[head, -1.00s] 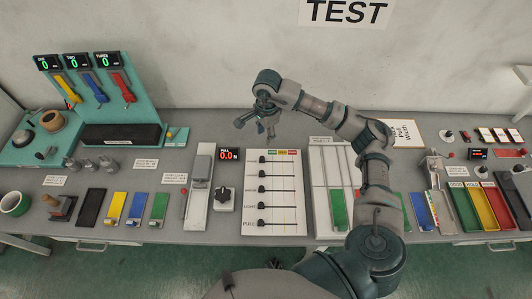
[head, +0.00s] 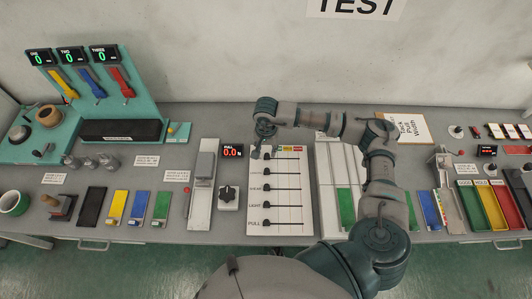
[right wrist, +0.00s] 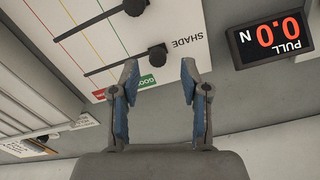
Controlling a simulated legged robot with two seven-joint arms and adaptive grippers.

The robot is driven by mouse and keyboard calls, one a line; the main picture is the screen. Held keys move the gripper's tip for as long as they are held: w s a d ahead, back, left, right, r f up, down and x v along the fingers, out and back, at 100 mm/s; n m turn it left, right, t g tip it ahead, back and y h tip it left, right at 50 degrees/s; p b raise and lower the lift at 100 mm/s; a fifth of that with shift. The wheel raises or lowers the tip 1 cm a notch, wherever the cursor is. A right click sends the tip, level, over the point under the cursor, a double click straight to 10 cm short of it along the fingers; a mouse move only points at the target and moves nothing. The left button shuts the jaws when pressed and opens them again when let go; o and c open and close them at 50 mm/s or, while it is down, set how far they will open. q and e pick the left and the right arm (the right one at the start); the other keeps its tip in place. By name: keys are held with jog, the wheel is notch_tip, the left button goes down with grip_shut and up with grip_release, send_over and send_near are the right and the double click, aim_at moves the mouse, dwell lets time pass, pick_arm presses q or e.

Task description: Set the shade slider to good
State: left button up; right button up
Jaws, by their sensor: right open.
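A white slider panel (head: 284,212) lies on the bench with several black knobs at the left ends of their slots. The top knob is the shade slider (right wrist: 157,53), beside the word SHADE in the right wrist view. The green GOOD label (right wrist: 147,82) is the coloured label nearest this knob; yellow and red labels lie further along. My right gripper (right wrist: 158,82) is open and empty. Its fingertips are over the panel's top edge, with the shade knob showing just beyond the gap between them. In the head view the gripper (head: 263,149) partly hides that corner. My left gripper is out of view.
A PULL display (head: 232,151) reading 0.0 and a black rotary knob (head: 228,194) stand left of the panel. A white board (head: 328,205) with green pieces is close on the right. Small trays and tools lie along the bench.

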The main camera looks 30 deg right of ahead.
aim_at(267, 155)
jog(key=shift+d+f, duration=0.15)
jog(key=shift+f, duration=0.8)
jog(key=shift+d+f, duration=0.15)
jog(key=shift+f, duration=0.8)
jog(key=shift+a, duration=0.1)
jog(key=shift+a, duration=0.1)
jog(key=c, duration=0.3)
grip_shut()
